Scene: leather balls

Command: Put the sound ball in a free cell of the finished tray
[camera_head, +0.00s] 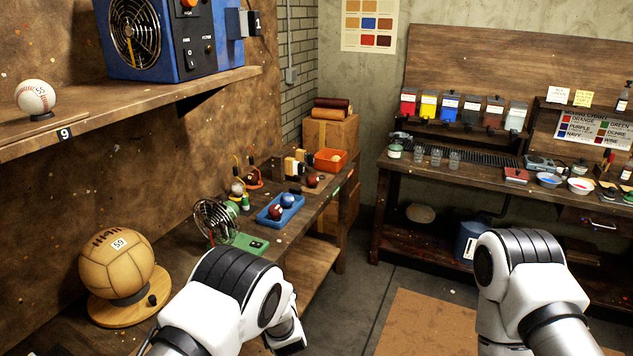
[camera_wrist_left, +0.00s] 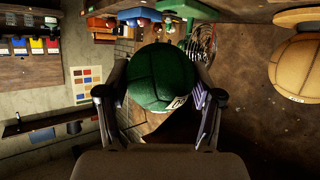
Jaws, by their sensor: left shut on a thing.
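My left gripper (camera_wrist_left: 162,85) is shut on a green panelled ball (camera_wrist_left: 160,78), with one finger on each side of it. The ball bears a small white label, partly cut off. In the head view my left arm hides this ball. A blue tray (camera_head: 264,219) lies on the long side bench and holds a dark red ball (camera_head: 276,212) and a blue ball (camera_head: 287,200). Its cells are too small to make out clearly. My right arm shows at the right of the head view, but its gripper is out of frame.
A wire-guarded fan (camera_head: 214,221) and a green device (camera_head: 251,244) stand nearer than the tray. An orange bin (camera_head: 330,160) is farther along the bench. A large tan ball (camera_head: 117,262) sits on a wooden stand at left. A shelf (camera_head: 130,108) overhangs the left side.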

